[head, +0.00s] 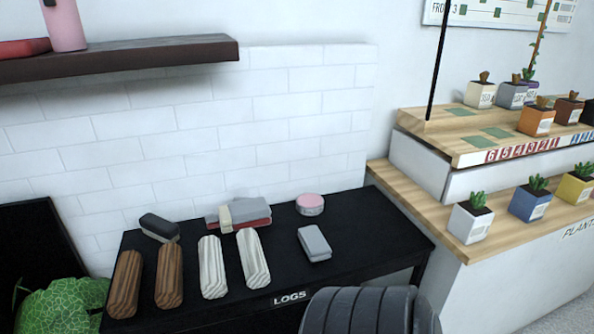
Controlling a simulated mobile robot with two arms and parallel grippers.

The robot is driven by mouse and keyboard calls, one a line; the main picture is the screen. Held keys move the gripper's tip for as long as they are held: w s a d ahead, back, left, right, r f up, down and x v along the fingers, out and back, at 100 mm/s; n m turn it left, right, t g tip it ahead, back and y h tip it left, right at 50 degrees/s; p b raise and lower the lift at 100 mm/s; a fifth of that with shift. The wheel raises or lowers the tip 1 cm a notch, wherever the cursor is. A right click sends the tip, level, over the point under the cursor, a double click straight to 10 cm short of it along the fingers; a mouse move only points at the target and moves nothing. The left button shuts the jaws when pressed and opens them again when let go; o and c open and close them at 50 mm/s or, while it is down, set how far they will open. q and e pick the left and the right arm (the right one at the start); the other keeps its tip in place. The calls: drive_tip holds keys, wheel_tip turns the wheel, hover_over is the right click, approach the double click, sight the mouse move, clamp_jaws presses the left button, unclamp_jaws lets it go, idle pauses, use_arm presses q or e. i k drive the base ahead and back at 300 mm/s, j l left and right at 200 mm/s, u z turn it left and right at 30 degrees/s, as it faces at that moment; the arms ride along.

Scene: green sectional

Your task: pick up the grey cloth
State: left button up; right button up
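A small grey folded piece (314,243) that looks like the grey cloth lies flat by itself on the right half of the black table (370,228). A second grey folded piece (225,217) lies behind it to the left, with a red folded piece (256,222) and a cream strip against it. I cannot tell for sure which grey piece is the named cloth. Neither of my grippers is in view, and nothing touches either grey piece.
Two brown logs (170,274) and two pale logs (253,257) lie left of the single grey piece. A pink-topped tin (310,204) and a dark block (159,228) stand nearby. A wooden plant stand (420,205) borders the right. A dark shelf (130,58) overhangs the left.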

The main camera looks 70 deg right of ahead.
sight(316, 246)
drive_tip(key=j+z, duration=0.15)
drive_tip(key=z, duration=0.25)
drive_tip(key=i+j+z, duration=0.1)
drive_tip(key=z, duration=0.35)
drive_tip(key=j+z, duration=0.25)
drive_tip(key=z, duration=0.15)
